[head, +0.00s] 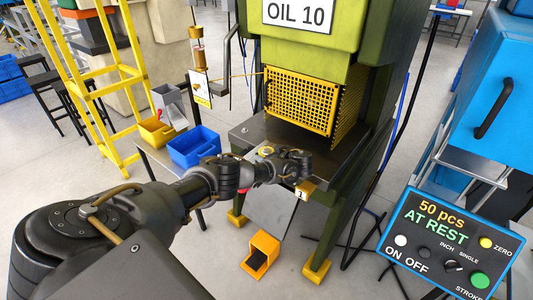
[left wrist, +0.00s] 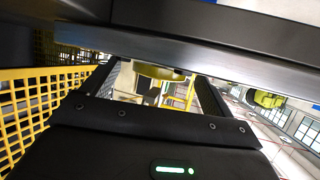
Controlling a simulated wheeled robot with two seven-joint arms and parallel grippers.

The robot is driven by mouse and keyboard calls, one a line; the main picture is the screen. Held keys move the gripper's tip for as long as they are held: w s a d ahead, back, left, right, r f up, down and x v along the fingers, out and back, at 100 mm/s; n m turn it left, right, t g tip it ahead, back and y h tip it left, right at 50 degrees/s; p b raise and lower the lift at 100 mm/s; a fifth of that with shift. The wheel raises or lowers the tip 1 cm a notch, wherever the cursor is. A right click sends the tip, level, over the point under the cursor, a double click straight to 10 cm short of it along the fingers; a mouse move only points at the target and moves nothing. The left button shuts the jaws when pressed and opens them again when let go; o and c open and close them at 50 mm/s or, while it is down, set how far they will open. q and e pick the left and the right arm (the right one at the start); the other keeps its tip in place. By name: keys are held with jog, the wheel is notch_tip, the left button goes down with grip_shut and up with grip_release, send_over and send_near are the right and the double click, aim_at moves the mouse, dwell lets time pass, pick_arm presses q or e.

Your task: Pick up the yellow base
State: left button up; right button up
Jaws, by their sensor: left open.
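The yellow base (head: 266,150) is a small, round yellow piece on the dark press table (head: 247,134), near its front left part. My left gripper (head: 268,154) is low over the table's front edge, its fingers close to the base. In the left wrist view, a rounded yellow piece (left wrist: 160,72), which looks like the base, shows between the two open fingers (left wrist: 152,88), with a gap visible around it. I cannot tell from the frames if a finger touches it. My right gripper is not in view.
A yellow mesh guard (head: 300,100) stands behind on the press table, and shows close at left in the wrist view (left wrist: 35,105). A blue bin (head: 194,147) and a yellow bin (head: 156,130) stand left. A control panel (head: 445,243) reads AT REST.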

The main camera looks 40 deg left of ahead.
pick_arm(q)
jog(key=shift+c, duration=0.4)
jog(key=c, duration=1)
jog(key=shift+r, duration=0.15)
jog(key=shift+r, duration=0.3)
notch_tip(320, 180, up, 2)
jog(key=shift+r+b, duration=0.25)
jog(key=shift+b, duration=0.1)
jog(key=shift+s+d+r+p, duration=1.55)
jog(key=shift+d+p, duration=0.3)
jog(key=shift+p, duration=0.3)
jog(key=shift+s+d+r+p, duration=1.3)
jog(key=shift+d+r+p, duration=0.5)
jog(key=shift+p, duration=0.35)
jog(key=shift+s+d+r+p, duration=1.5)
jog(key=shift+d+p, duration=0.4)
jog(key=shift+p, duration=0.25)
